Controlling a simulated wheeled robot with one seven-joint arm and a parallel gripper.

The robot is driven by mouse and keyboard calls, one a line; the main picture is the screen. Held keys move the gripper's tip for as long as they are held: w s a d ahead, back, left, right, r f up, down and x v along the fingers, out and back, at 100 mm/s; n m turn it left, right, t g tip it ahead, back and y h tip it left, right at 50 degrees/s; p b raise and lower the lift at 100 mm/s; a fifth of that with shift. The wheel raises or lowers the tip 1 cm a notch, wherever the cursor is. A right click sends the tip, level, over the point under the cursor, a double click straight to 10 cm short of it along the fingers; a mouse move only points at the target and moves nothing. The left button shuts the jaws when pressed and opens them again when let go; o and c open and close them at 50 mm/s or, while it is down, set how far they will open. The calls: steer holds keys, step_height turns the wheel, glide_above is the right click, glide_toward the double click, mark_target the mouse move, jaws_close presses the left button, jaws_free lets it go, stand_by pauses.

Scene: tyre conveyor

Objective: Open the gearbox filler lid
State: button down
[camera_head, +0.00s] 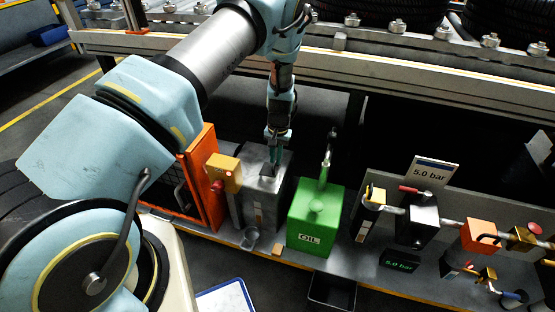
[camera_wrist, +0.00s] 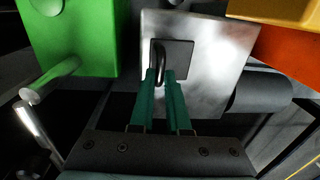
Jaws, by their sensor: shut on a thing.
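The gearbox (camera_head: 254,205) is a grey metal box standing between the orange frame and the green oil can; its top face fills the middle of the wrist view (camera_wrist: 205,100). The filler lid (camera_wrist: 184,62) is a dark square plate on that top face, with a dark handle loop (camera_wrist: 155,50) at its left. In the wrist view it looks flat on the box. My gripper (camera_wrist: 161,76) has two green fingers close together, shut on the handle at its near end. In the head view my gripper (camera_head: 273,160) points down onto the gearbox top, and the lid is partly hidden behind it.
The green oil can (camera_head: 316,218) with its upright spout (camera_head: 328,150) stands close on the right. An orange frame (camera_head: 205,175) and yellow box (camera_head: 224,172) are close on the left. A small grey cup (camera_head: 250,238) sits in front. Valves and a "5.0 bar" sign (camera_head: 433,172) are farther right.

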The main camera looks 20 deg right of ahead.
mark_target(268, 168)
steer(key=w+a+g+h+b, duration=0.1)
steer(key=w+a+r+g+h+b, duration=0.1)
steer(key=h, duration=0.1)
steer(key=shift+a+g, duration=0.1)
steer(key=shift+g, duration=0.3)
steer(key=shift+w+a+r+g+h+b, duration=0.15)
steer(key=shift+w+a+g+h+b, duration=0.65)
steer(key=shift+b, duration=0.45)
steer(key=shift+w+a+r+g+h+b, duration=0.15)
steer(key=shift+w+a+g+h+b, duration=0.35)
steer(key=shift+g+h+b, duration=0.6)
steer(key=shift+a, duration=0.1)
steer(key=c, duration=0.9)
jaws_free()
steer(key=v, duration=1)
steer(key=shift+a+r+b, duration=0.2)
steer(key=shift+r+b, duration=0.15)
steer(key=shift+r, duration=0.05)
steer(key=shift+c, duration=0.2)
